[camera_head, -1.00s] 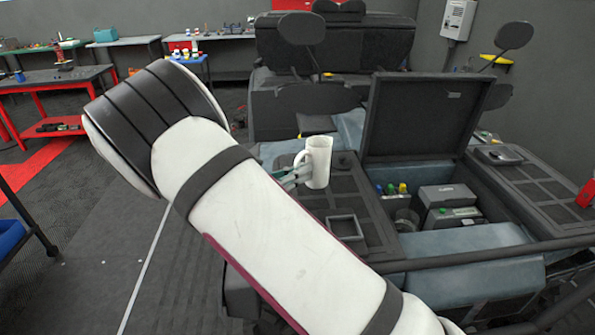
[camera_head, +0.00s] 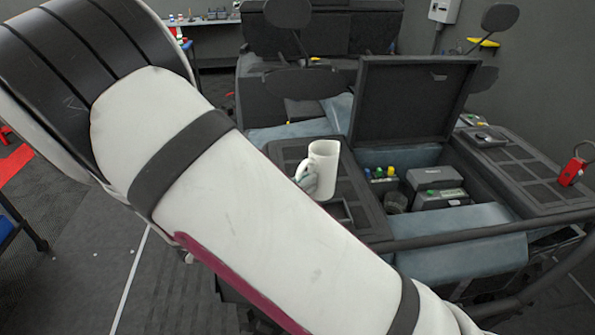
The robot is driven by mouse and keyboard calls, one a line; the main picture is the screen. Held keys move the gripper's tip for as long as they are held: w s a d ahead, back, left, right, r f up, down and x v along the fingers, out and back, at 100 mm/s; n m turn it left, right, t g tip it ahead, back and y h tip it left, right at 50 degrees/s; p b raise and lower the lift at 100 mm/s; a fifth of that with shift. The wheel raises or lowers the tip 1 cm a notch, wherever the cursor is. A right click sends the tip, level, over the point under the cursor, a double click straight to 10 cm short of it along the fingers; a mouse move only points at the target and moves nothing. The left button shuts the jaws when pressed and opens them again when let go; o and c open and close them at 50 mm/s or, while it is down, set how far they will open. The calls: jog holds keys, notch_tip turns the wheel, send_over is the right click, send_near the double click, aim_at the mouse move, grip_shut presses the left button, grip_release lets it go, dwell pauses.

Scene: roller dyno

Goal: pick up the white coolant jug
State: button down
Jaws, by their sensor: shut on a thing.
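The white coolant jug (camera_head: 324,165) is upright and open at the top, with its handle on the left. It shows in front of the dark panel (camera_head: 290,155) beside the open compartment. I cannot tell whether its base touches the panel. My gripper (camera_head: 307,183) is shut on the jug at its handle side.
A raised dark lid (camera_head: 408,102) stands just behind and right of the jug. The open compartment (camera_head: 405,157) holds grey boxes (camera_head: 436,178) and small coloured-cap bottles. A dark bar (camera_head: 480,228) crosses in front. A red padlock (camera_head: 573,170) sits at the right.

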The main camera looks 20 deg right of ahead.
aim_at(327, 180)
jog(key=shift+s+r, duration=0.2)
jog(key=shift+s, duration=1.3)
jog(key=shift+a, duration=0.15)
dwell(0.4)
